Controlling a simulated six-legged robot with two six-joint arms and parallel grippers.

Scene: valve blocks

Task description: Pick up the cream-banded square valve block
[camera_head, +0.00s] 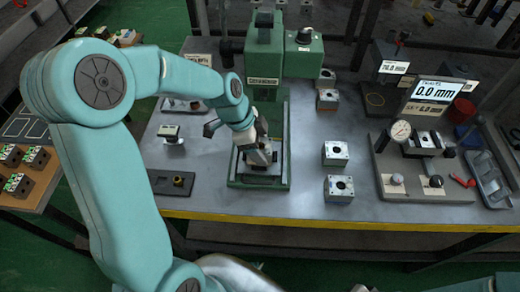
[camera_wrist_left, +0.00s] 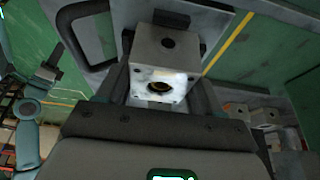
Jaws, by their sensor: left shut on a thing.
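My left gripper (camera_head: 262,157) reaches in at the base of the green press (camera_head: 264,60) and is shut on a square metal valve block (camera_wrist_left: 168,62). In the left wrist view the block sits between the two dark fingers. It has a dark bore in its bright lower face and a hole in its grey upper face. In the head view the gripper mostly hides it, so I cannot make out a cream band or tell whether it touches the press base. My right gripper is not in view.
Other blocks stand right of the press, including a nearer one (camera_head: 339,189) and one behind it (camera_head: 336,154). A dial-gauge fixture (camera_head: 412,165) is farther right. A small dark tray (camera_head: 171,182) lies left. The yellow table edge (camera_head: 330,225) runs along the front.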

